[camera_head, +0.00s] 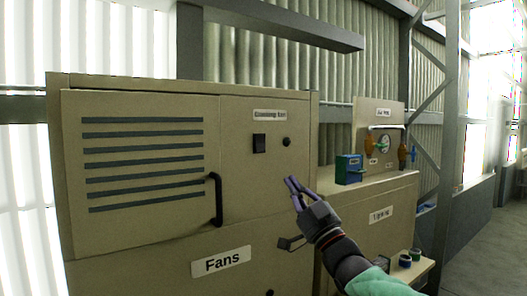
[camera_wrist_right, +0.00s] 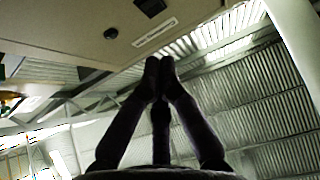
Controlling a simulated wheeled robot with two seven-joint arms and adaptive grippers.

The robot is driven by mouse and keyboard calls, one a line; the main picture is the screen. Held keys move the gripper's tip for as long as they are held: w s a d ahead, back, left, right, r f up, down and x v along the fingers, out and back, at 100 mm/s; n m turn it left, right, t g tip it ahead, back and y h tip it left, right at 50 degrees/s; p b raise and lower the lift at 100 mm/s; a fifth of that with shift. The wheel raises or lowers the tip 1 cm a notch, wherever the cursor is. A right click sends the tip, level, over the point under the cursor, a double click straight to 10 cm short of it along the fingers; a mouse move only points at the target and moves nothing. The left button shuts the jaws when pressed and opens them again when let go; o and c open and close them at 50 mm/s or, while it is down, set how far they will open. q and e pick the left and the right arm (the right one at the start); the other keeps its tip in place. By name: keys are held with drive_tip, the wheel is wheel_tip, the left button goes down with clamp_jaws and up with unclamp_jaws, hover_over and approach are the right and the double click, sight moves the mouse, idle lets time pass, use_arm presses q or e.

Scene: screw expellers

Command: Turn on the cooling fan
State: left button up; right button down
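The tan fan cabinet (camera_head: 240,200) carries a "Cooling fan" label (camera_head: 270,115). Below the label are a black rectangular switch (camera_head: 259,143) and a small round black knob (camera_head: 286,142). In the right wrist view the switch (camera_wrist_right: 150,6) is at the top edge, with the knob (camera_wrist_right: 110,33) and label (camera_wrist_right: 155,32) near it. My right gripper (camera_head: 291,182) is below the knob in the head view, in front of the panel. In the wrist view its fingertips (camera_wrist_right: 160,65) meet with nothing visible between them. I cannot tell whether the switch is on. My left gripper is not in view.
A louvred door with a black handle (camera_head: 215,200) fills the cabinet's left part. A lower cabinet (camera_head: 375,225) at right bears a blue-green box (camera_head: 349,170) and a gauge panel (camera_head: 380,113). A grey beam (camera_head: 285,25) juts overhead. Open floor lies at far right.

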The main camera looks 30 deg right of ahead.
drive_tip(key=shift+s+r, duration=0.3)
drive_tip(key=shift+r, duration=0.2)
drive_tip(key=p, duration=0.4)
approach(259, 142)
wheel_tip(259, 142, up, 4)
drive_tip(key=w, duration=0.2)
drive_tip(key=w+p, duration=0.1)
drive_tip(key=w, duration=0.1)
drive_tip(key=shift+w+a+f, duration=0.1)
drive_tip(key=shift+a+f, duration=0.05)
drive_tip(key=shift+f, duration=0.2)
